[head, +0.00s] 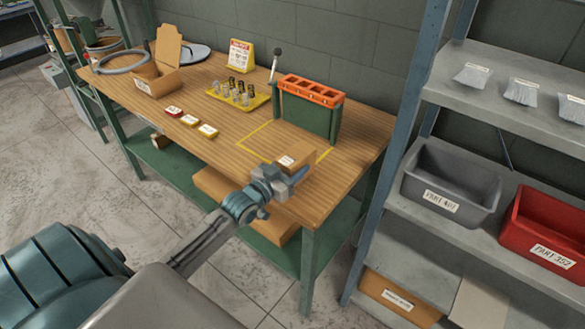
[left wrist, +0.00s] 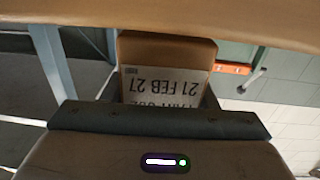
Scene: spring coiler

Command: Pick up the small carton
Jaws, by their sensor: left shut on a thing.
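The small carton (head: 297,158) is a brown box with a white label, at the front right of the wooden workbench (head: 225,130). My left gripper (head: 279,180) is at its near side and shut on it. In the left wrist view the carton (left wrist: 165,50) sits between the fingers, its printed label (left wrist: 165,88) upside down and partly hidden by the gripper body. I cannot tell whether the carton touches the bench. My right gripper is not in view.
A green stand with an orange top (head: 311,91) stands behind the carton, near a yellow taped outline (head: 252,134). A yellow tray (head: 238,96) of small parts is further left. Shelves with a grey bin (head: 450,185) and a red bin (head: 548,225) stand at right.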

